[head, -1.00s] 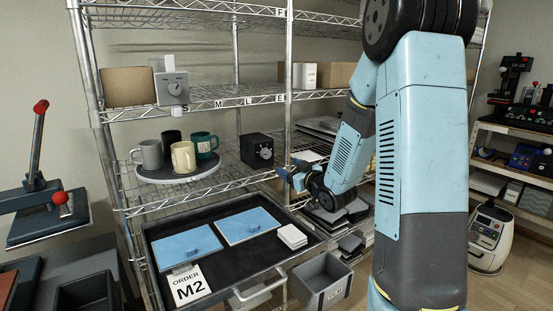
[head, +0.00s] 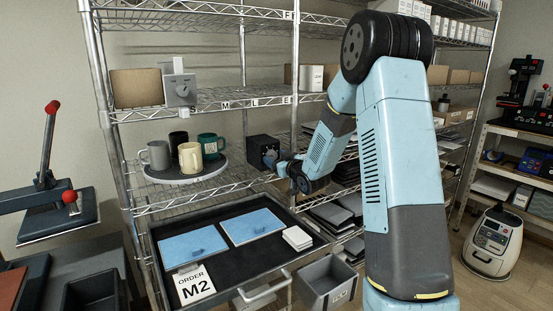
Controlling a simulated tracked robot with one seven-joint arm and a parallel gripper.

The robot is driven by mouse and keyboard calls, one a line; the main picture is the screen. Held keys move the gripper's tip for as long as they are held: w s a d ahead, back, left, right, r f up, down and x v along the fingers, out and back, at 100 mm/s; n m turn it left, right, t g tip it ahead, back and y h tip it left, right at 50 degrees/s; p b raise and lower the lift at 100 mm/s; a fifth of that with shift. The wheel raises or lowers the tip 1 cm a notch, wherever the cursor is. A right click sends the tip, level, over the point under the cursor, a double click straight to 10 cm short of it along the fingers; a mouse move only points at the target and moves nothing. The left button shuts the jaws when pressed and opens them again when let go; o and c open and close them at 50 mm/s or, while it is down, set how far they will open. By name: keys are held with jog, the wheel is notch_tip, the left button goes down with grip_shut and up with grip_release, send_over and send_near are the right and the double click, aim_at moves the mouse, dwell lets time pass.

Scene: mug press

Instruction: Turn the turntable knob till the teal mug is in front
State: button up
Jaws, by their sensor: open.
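The round turntable (head: 172,178) sits on the middle shelf. It bears the teal mug (head: 208,142) at its back right, a cream mug (head: 190,161) in front, a grey mug (head: 157,154) at left and a black mug (head: 178,138) at the back. The black knob box (head: 257,147) stands right of the turntable, its dial facing front right. My gripper (head: 278,163) is open, right at the box's knob face. It partly hides the dial; I cannot tell whether the fingers touch it or are around it.
A grey bin (head: 326,281) stands at the drawer's right.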

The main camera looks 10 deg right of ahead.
jog(key=shift+w+a, duration=0.15)
jog(key=shift+w, duration=0.3)
jog(key=c, duration=1)
jog(key=shift+c, duration=0.3)
